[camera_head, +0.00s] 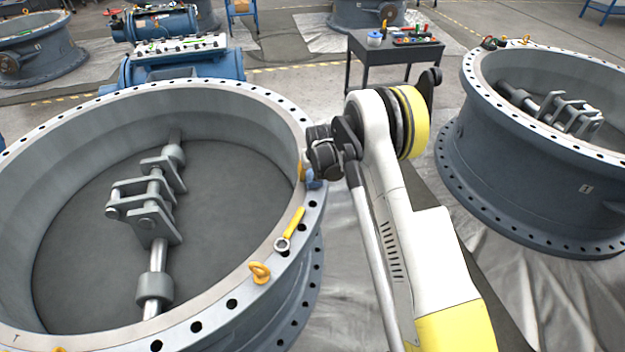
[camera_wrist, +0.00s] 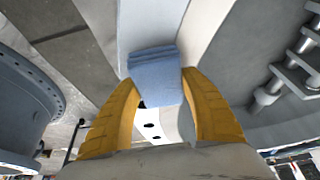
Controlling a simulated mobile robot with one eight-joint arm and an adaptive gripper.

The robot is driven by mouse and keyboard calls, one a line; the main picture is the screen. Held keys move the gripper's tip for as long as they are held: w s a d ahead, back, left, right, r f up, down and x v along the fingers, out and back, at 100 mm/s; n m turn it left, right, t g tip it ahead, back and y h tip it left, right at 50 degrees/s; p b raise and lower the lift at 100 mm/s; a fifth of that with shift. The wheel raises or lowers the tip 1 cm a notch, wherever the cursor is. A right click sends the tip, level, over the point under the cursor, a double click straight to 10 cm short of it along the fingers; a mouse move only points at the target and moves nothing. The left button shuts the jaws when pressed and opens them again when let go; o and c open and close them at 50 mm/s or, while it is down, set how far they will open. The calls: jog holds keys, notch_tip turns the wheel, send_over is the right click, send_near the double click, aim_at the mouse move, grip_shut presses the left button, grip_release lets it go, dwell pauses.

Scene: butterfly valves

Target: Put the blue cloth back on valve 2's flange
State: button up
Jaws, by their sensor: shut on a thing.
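The blue cloth (camera_wrist: 155,72) is folded and held between the two yellow fingers of my gripper (camera_wrist: 158,84) in the wrist view. In the head view a small blue part of the cloth (camera_head: 314,181) shows under my gripper (camera_head: 307,173), at the right rim of the large left valve. The rest of it is hidden by the gripper. The left valve's flange (camera_head: 232,304) is a grey ring with bolt holes. The cloth is at or just over this flange; I cannot tell if it touches. No valve number is readable.
A yellow-handled wrench (camera_head: 291,228) and an orange eyebolt (camera_head: 260,272) are on the left flange near my gripper. A second valve (camera_head: 545,150) stands at the right. A dark tool table (camera_head: 375,55) is behind. Plastic sheeting covers the floor between the valves.

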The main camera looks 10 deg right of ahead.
jog(key=shift+f, duration=0.3)
jog(key=shift+f, duration=0.1)
jog(key=shift+f, duration=0.2)
jog(key=o, duration=1.2)
jog(key=shift+r, duration=0.1)
